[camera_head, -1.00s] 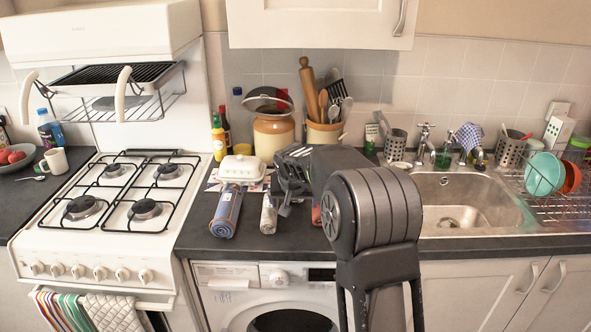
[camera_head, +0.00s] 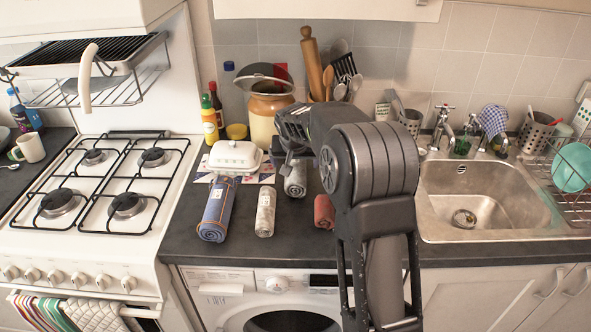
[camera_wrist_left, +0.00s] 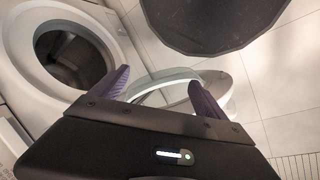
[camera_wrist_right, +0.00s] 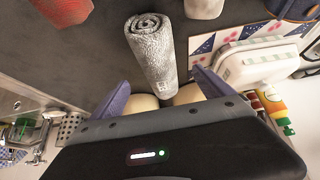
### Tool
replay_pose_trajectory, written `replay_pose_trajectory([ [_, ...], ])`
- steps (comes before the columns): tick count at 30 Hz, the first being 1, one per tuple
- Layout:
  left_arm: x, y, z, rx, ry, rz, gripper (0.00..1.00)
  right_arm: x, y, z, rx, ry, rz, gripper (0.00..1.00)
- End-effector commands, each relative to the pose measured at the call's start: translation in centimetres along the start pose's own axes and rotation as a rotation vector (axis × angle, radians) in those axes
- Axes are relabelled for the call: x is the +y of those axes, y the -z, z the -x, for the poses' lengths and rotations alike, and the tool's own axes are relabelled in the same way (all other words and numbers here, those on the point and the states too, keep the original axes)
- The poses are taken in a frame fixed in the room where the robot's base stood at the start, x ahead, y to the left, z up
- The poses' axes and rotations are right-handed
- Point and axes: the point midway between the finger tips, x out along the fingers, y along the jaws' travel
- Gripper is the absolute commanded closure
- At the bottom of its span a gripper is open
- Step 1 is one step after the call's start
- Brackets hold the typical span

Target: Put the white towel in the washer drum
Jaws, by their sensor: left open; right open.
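A whitish rolled towel (camera_head: 265,212) lies on the counter beside a blue rolled towel (camera_head: 216,210). It seems to show cut off at the top of the right wrist view (camera_wrist_right: 205,9). A grey rolled towel (camera_wrist_right: 152,58) lies lengthwise ahead of my right gripper (camera_wrist_right: 158,92), its near end close to the gap between the open, empty fingers. In the head view this grey towel (camera_head: 295,181) is just below the right gripper (camera_head: 292,150). My left gripper (camera_wrist_left: 160,84) is open and empty, near the washer's open drum (camera_wrist_left: 75,62). The washer (camera_head: 235,290) is under the counter.
A red rolled towel (camera_head: 324,211) lies to the right, partly behind my arm. A white lidded dish (camera_head: 235,157) and jars stand behind the towels. The sink (camera_head: 480,200) is right, the stove (camera_head: 100,215) left. A round clear door (camera_wrist_left: 165,85) shows by the left fingers.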

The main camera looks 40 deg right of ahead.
Motion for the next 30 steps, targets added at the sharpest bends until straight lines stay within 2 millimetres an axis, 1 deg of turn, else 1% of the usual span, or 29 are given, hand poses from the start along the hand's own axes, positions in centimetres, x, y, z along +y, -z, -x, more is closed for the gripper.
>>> replay_pose_trajectory([
  [3,0.1,0.0,0.4,-0.001,0.001,0.001,0.15,0.1,0.0,-1.3,-0.003,-0.003,-0.001,0.09],
  [6,0.1,-0.1,0.5,-0.001,0.002,0.001,0.15,0.1,0.0,-1.9,-0.002,-0.002,0.001,0.09],
  [13,0.1,-0.1,0.4,-0.001,0.002,0.001,0.15,0.0,0.0,-2.0,-0.001,0.000,0.000,0.09],
  [17,0.2,-0.1,0.8,-0.002,0.002,0.001,0.15,0.1,0.1,-2.4,-0.002,-0.002,0.000,0.09],
  [20,0.5,-0.2,1.5,-0.004,0.004,0.003,0.15,0.1,0.2,-3.5,-0.004,-0.004,-0.002,0.09],
  [23,0.7,-0.3,2.3,-0.006,0.007,0.005,0.15,0.0,0.3,-4.9,-0.005,-0.004,0.000,0.09],
  [25,0.7,-0.3,2.4,-0.007,0.008,0.005,0.15,0.0,0.3,-6.0,-0.003,-0.003,-0.001,0.09],
  [27,0.7,-0.3,2.6,-0.008,0.009,0.006,0.15,0.0,0.2,-6.8,-0.002,-0.002,0.000,0.09],
  [30,0.7,-0.3,2.5,-0.008,0.009,0.006,0.15,-0.1,0.2,-7.2,0.000,0.000,0.000,0.09],
])
